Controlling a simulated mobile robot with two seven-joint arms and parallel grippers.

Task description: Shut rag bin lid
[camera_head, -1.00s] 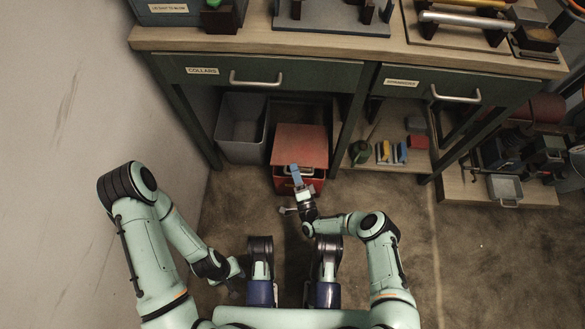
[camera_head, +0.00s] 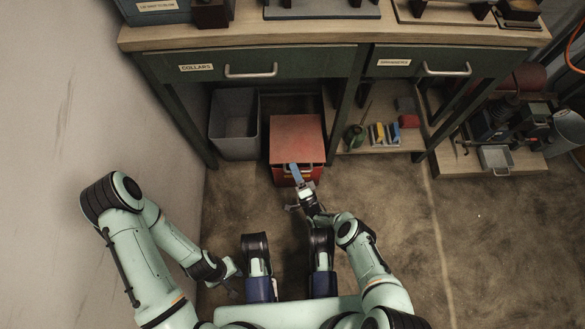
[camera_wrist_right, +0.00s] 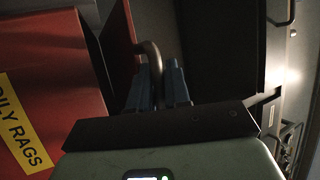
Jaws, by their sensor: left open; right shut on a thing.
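The red rag bin (camera_head: 284,180) stands on the floor under the bench in the head view. Its flat red lid (camera_head: 297,136) is seen from above. In the right wrist view, the bin body (camera_wrist_right: 45,75) carries a yellow "OILY RAGS" label, and a dark gap shows between it and the lid (camera_wrist_right: 118,50), which looks partly raised. My right gripper (camera_head: 296,174) is at the bin's front. In the wrist view its blue fingers (camera_wrist_right: 160,85) are shut on the curved lid handle (camera_wrist_right: 151,55). My left gripper (camera_head: 234,277) is open and empty, low at the left.
A grey open bin (camera_head: 235,125) stands left of the red bin. A bench leg (camera_head: 345,125) and a low shelf (camera_head: 385,142) with small items are to the right. The bench top (camera_head: 335,35) overhangs behind. The floor in front is clear.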

